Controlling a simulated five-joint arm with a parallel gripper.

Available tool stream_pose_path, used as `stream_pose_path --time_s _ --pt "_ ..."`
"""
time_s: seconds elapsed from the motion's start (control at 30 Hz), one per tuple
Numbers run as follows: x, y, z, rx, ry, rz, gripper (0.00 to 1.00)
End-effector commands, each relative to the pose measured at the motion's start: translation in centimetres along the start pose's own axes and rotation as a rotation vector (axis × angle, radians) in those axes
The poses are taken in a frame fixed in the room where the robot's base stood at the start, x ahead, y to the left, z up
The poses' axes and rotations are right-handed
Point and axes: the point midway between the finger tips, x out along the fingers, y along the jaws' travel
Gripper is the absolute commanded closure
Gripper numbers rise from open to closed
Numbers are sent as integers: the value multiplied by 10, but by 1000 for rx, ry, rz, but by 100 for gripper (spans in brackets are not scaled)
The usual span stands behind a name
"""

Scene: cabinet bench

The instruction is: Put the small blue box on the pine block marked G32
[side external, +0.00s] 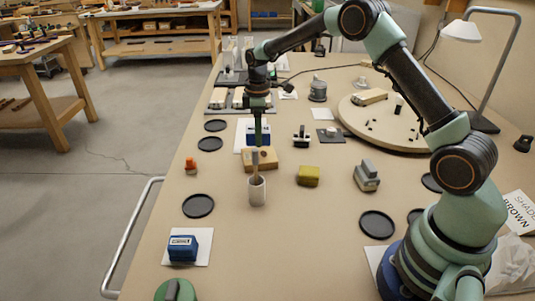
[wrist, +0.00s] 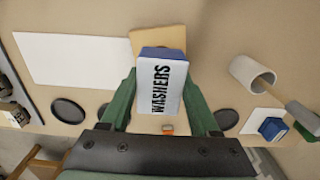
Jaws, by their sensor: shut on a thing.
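A small blue box (side external: 265,139) has a white top that reads WASHERS in the wrist view (wrist: 160,88). My gripper (side external: 258,142) points down and is shut on it, with a green finger on either side in the wrist view (wrist: 160,100). A pine block (side external: 262,160) lies close by the box, just nearer the camera in the side view. In the wrist view the pine block (wrist: 158,38) shows partly behind the box, which hides part of it. I cannot read a mark on the block, nor tell whether the box touches it.
A white sheet (wrist: 70,58) lies beside the box. A cup with a handle in it (side external: 257,190) stands in front of the pine block. Another blue box (side external: 183,248) sits on a white card. A yellow block (side external: 308,176) and black discs (side external: 198,206) lie around.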

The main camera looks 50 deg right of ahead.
Motion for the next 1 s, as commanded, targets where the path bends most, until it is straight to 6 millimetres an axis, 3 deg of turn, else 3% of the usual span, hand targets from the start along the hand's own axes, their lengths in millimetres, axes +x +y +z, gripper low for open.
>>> stream_pose_path --time_s 0.33,0.7,0.73,0.8,1.0 --pt "41 -1 1 0 -2 -3 99" --pt "44 0 0 0 0 0 99" --pt "45 0 0 0 0 0 30" --pt "44 0 0 0 0 0 8" --pt "44 0 0 0 0 -1 8"
